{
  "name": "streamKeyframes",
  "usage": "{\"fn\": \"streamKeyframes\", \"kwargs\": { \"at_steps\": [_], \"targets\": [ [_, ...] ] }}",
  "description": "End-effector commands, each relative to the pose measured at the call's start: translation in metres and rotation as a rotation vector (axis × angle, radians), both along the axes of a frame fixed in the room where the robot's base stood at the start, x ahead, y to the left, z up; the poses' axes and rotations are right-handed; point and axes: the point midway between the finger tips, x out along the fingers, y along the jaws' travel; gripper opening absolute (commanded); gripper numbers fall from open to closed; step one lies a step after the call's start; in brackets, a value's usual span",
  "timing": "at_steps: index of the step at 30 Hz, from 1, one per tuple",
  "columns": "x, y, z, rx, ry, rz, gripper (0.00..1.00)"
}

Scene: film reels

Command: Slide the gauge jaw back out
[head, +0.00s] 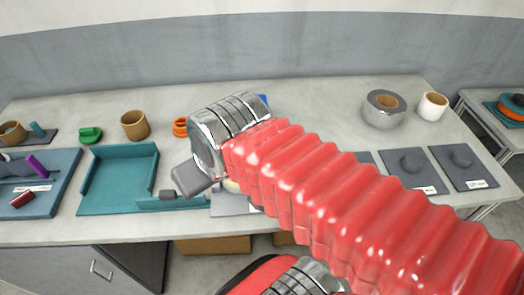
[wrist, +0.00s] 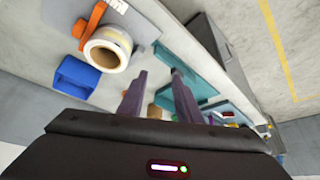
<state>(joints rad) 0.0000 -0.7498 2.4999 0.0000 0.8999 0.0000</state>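A teal three-walled tray (head: 118,182) lies on the bench left of my gripper. A low teal bar (head: 187,203) with a small dark block (head: 167,195) sits at its front right corner. Left of it is a blue-grey board (head: 60,196) with a purple bar (head: 37,166) and a red piece (head: 22,199). I cannot tell for certain which part is the gauge jaw. My gripper (head: 188,180) is above the bench near the tray's right side. In the wrist view its fingers (wrist: 159,73) are apart with nothing held; the teal tray (wrist: 190,66) shows beyond them.
A cardboard ring (head: 134,125), a green piece (head: 90,134) and an orange piece (head: 180,127) stand behind the tray. Grey pads (head: 411,170) lie at right. My arm hides the middle bench.

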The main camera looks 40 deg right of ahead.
Motion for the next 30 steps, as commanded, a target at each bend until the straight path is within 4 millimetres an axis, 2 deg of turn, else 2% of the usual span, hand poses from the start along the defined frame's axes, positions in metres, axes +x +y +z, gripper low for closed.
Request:
{"fn": "streamKeyframes", "kwargs": {
  "at_steps": [13, 19, 23, 30],
  "targets": [
    [0.000, 0.000, 0.000, 0.000, 0.000, 0.000, 0.32],
    [0.002, -0.005, 0.001, 0.019, 0.014, -0.044, 0.46],
    [0.007, -0.014, 0.000, 0.068, 0.053, -0.163, 0.50],
    [0.021, -0.055, -0.002, 0.227, 0.159, -0.531, 0.50]
  ]
}}
